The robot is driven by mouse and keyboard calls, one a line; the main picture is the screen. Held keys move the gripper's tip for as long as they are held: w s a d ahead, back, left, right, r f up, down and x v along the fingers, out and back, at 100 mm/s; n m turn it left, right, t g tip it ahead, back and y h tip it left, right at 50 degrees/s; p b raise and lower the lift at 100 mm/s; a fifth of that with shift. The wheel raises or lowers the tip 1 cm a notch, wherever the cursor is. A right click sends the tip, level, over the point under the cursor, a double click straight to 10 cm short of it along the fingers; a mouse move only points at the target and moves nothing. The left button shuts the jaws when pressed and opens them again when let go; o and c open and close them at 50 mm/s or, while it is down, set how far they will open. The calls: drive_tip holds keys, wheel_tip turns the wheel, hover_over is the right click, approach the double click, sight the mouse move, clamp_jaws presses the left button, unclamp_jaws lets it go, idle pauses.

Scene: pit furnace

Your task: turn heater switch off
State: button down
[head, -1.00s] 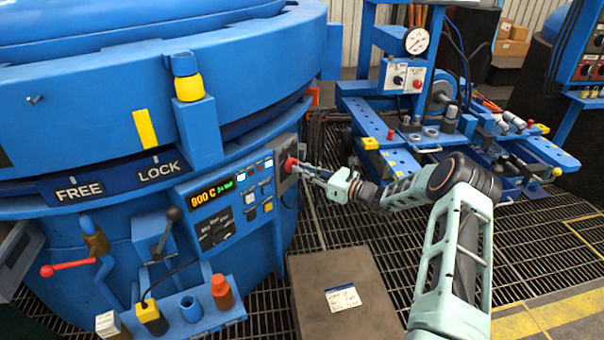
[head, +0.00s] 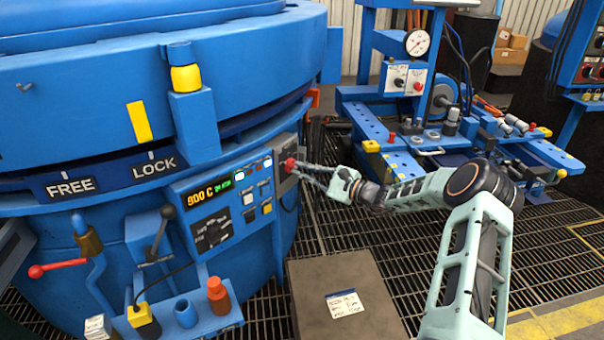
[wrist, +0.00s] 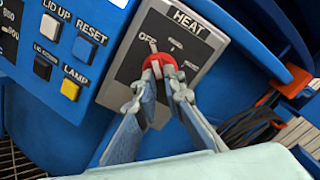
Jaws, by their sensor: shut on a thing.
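The heater switch is a red knob (wrist: 154,61) on a grey panel (wrist: 196,20) marked HEAT, with OFF on the left of the dial and other marks to the right. A small white mark above the knob lies close to the OFF lettering. My gripper (wrist: 161,88) is shut on the knob, one finger on each side, and hides its lower part. In the head view, the red knob (head: 289,165) is on the right end of the furnace's control panel, and my gripper (head: 303,168) reaches it from the right.
Left of the switch are a green and yellow display (head: 209,194) and several buttons, including a blue RESET (wrist: 84,49) and a yellow LAMP button (wrist: 70,90). A brown box (head: 343,300) stands on the grating below my arm. A blue workbench (head: 400,160) is behind the arm.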

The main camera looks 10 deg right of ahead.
drive_tip(key=shift+n, duration=0.5)
drive_tip(key=c, duration=2)
unclamp_jaws()
drive_tip(key=v, duration=1.2)
